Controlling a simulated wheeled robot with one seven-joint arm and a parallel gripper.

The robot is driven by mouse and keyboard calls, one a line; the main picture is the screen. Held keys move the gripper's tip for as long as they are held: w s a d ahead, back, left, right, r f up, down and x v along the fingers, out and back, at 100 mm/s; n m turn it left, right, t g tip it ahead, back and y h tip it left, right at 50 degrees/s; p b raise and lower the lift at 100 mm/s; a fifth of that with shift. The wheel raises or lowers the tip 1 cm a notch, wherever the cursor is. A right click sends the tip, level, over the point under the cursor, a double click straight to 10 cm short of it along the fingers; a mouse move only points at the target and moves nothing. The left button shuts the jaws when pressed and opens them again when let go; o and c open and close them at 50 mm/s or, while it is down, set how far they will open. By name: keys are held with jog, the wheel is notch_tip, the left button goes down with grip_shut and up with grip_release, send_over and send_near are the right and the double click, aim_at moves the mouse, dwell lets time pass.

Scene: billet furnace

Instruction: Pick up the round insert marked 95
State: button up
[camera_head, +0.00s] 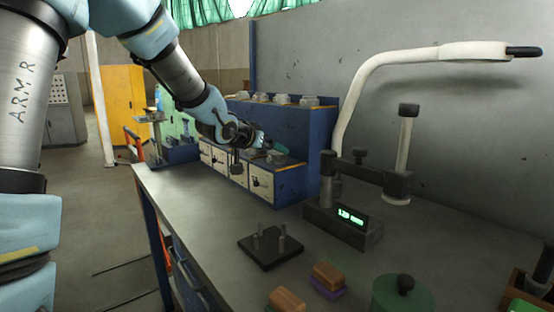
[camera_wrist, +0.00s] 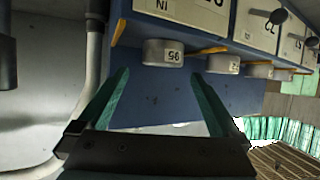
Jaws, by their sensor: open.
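The round insert marked 95 (camera_wrist: 163,52) is a short grey cylinder, and its label reads upside down in the wrist view. It sits on a ledge of the blue drawer cabinet, and in the head view a grey round piece (camera_head: 276,156) shows there by my gripper. My gripper (camera_wrist: 158,76) is open, its two green fingers spread to either side below the insert in the wrist picture. Nothing is between the fingers. In the head view my gripper (camera_head: 272,146) is at the cabinet's right end, partly hidden by the wrist.
More round inserts (camera_wrist: 223,64) stand in a row beside it. Several grey pieces (camera_head: 283,99) line the cabinet's upper shelf. A dark measuring stand (camera_head: 345,220) with a green display is to the right. A peg plate (camera_head: 270,250) and brushes (camera_head: 328,276) lie in front.

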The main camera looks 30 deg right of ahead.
aim_at(275, 157)
jog(key=x, duration=0.3)
jog(key=f+x, duration=0.1)
jog(key=x, duration=0.1)
jog(key=shift+a+p, duration=0.25)
jog(key=shift+p, duration=0.05)
grip_shut()
dwell(0.5)
jog(key=shift+r, duration=0.1)
